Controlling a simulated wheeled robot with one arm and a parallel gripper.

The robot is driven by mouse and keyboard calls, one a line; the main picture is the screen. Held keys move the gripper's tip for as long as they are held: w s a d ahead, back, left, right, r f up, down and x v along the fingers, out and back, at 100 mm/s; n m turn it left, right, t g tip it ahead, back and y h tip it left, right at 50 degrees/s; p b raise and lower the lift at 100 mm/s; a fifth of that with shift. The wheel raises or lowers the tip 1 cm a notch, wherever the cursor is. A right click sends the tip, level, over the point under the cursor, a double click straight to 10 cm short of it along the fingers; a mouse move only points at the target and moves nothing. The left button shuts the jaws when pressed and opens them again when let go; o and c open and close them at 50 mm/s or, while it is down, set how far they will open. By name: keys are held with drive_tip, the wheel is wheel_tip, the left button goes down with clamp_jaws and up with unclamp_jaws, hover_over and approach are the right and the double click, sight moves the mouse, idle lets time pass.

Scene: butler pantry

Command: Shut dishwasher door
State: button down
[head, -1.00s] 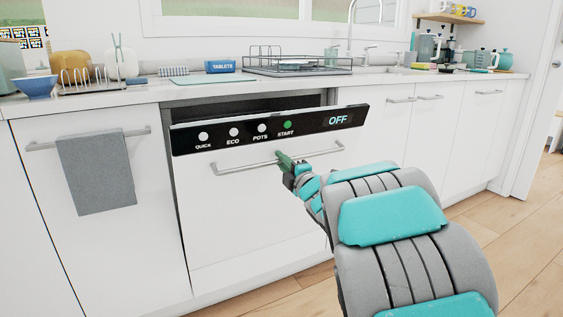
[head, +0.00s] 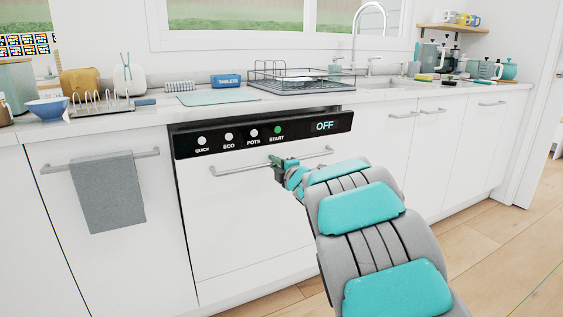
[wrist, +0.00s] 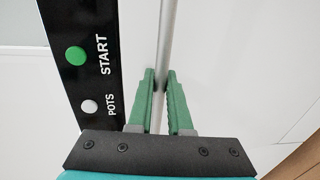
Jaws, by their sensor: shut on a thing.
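The dishwasher door (head: 245,220) is white with a black control panel (head: 264,132) along its top, showing OFF. It stands almost upright, with only a narrow dark gap above the panel, close to the line of the cabinet fronts. A metal bar handle (head: 235,168) runs across the door below the panel. My gripper (head: 277,160) is at the middle of this handle. In the wrist view its green fingers (wrist: 161,85) are on both sides of the handle bar (wrist: 166,40), shut on it. The START button (wrist: 75,56) and POTS button show beside the fingers.
A grey towel (head: 108,195) hangs on the cabinet handle left of the dishwasher. The counter (head: 150,115) above holds a dish rack (head: 300,80), a blue bowl (head: 47,108) and a tablets box. Free wooden floor (head: 480,245) lies to the right.

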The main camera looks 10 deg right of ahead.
sight(266, 151)
drive_tip(key=w, duration=0.2)
drive_tip(key=w+a+r+p, duration=0.1)
drive_tip(key=w, duration=0.1)
drive_tip(key=w+a+p, duration=0.1)
drive_tip(key=w, duration=0.1)
drive_tip(key=shift+w+r, duration=0.15)
drive_tip(key=shift+w, duration=0.05)
drive_tip(key=shift+r, duration=0.1)
drive_tip(key=c, duration=1.2)
unclamp_jaws()
drive_tip(key=shift+a, duration=0.1)
drive_tip(key=shift+o, duration=0.2)
drive_tip(key=v, duration=0.7)
drive_tip(key=shift+s+d+b, duration=0.2)
drive_tip(key=shift+s+b, duration=0.1)
drive_tip(key=shift+s, duration=0.1)
